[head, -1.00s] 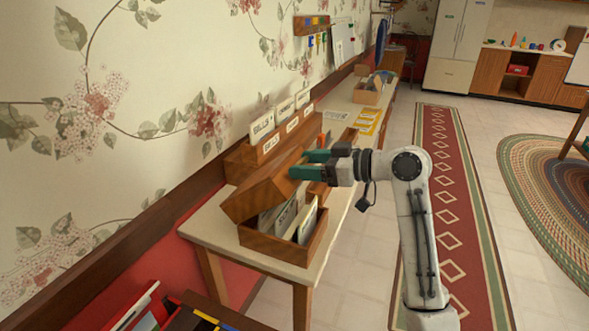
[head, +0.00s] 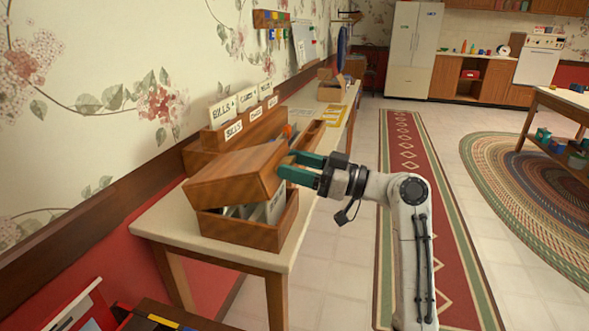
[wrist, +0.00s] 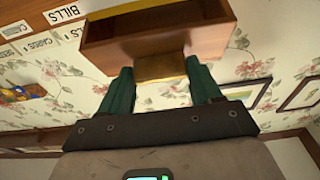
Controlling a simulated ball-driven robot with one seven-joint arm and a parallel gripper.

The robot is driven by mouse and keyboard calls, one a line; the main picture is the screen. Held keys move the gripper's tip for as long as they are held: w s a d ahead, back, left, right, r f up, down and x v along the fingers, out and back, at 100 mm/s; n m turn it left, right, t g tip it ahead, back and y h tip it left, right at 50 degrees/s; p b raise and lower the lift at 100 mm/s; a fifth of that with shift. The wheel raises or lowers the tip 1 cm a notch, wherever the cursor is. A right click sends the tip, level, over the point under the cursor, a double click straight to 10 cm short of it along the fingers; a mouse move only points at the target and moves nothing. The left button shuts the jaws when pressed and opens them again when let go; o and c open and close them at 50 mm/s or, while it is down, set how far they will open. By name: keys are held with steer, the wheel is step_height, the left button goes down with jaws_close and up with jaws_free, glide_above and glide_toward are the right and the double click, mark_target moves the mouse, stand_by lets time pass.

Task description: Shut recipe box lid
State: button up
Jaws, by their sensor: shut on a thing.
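The wooden recipe box (head: 262,236) stands near the front end of a narrow side table, with cards (head: 268,208) showing inside. Its lid (head: 232,180) is partly open, tilted above the box with a gap at the front and right. My gripper (head: 290,166) reaches the lid's raised front edge from the right. In the wrist view, the green fingers (wrist: 158,72) are on either side of a brass-coloured tab (wrist: 160,68) on the lid (wrist: 212,42), shut on it. The fingers hide part of the lid's edge in the head view.
A wooden sorter (head: 205,150) with labelled cards stands behind the box against the wall. An open wooden tray (head: 310,134) and yellow cards (head: 326,119) lie farther along the table (head: 160,225).

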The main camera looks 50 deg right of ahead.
stand_by(0.4)
steer(key=o, duration=1.5)
steer(key=v, duration=1)
steer(key=shift+s+d+f, duration=0.1)
steer(key=shift+s, duration=0.25)
